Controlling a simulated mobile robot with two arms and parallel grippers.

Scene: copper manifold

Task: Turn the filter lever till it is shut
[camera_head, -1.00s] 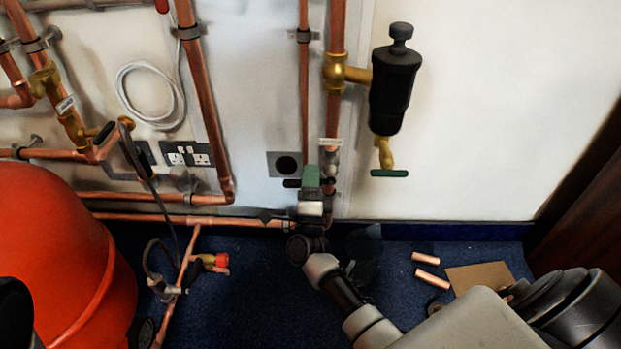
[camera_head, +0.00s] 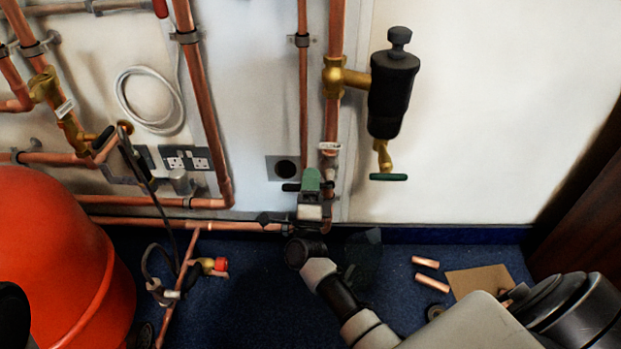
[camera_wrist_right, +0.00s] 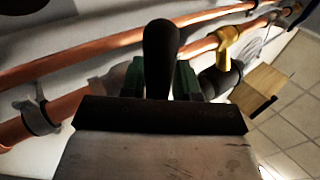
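My right gripper (camera_head: 311,178), with green fingers, is at the copper pipework near the wall socket. In the right wrist view a black lever (camera_wrist_right: 160,55) stands between the green fingers, close against both. In the head view dark lever ends (camera_head: 291,187) show beside the fingers; its middle is hidden behind them. A black filter-like canister (camera_head: 393,95) hangs on a brass fitting to the right, with a small green handle (camera_head: 388,177) below it, apart from my gripper. I cannot tell from markings which lever is the filter's. My left gripper is not in view.
Copper pipes (camera_head: 205,110) run along the wall close to my right gripper. An orange-red tank (camera_head: 60,260) stands at the left. Short copper pieces (camera_head: 432,281) and a brown sheet (camera_head: 480,279) lie on the blue floor at the right. The wall right of the canister is bare.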

